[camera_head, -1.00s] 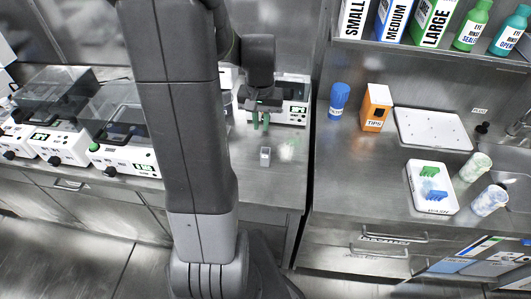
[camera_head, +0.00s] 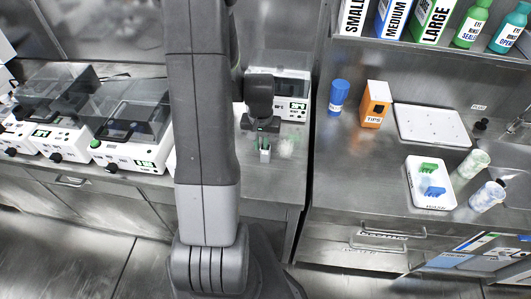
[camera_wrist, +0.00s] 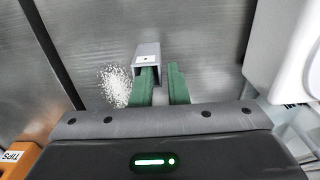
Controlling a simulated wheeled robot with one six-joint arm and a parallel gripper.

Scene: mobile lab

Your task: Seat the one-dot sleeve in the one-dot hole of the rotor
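The sleeve, a small grey block (camera_head: 265,156), stands on the left counter near its right end. In the wrist view its upper face (camera_wrist: 147,48) carries one dark dot. My gripper (camera_head: 264,143) is low over the sleeve with its green fingers pointing down. In the wrist view the fingers (camera_wrist: 164,84) are apart with a gap between them. The left finger overlaps the sleeve's lower part and the right finger is clear of it to the right. I cannot tell whether the left finger touches the sleeve. I cannot make out the rotor; my arm hides part of the counter.
A white machine (camera_head: 293,108) stands behind my gripper. Several clear-lidded machines (camera_head: 130,135) line the left. A pale speckled patch (camera_wrist: 117,87) lies beside the sleeve. Across a gap, the right counter holds a blue-capped bottle (camera_head: 339,98), an orange tips box (camera_head: 376,104) and a white tray (camera_head: 431,204).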

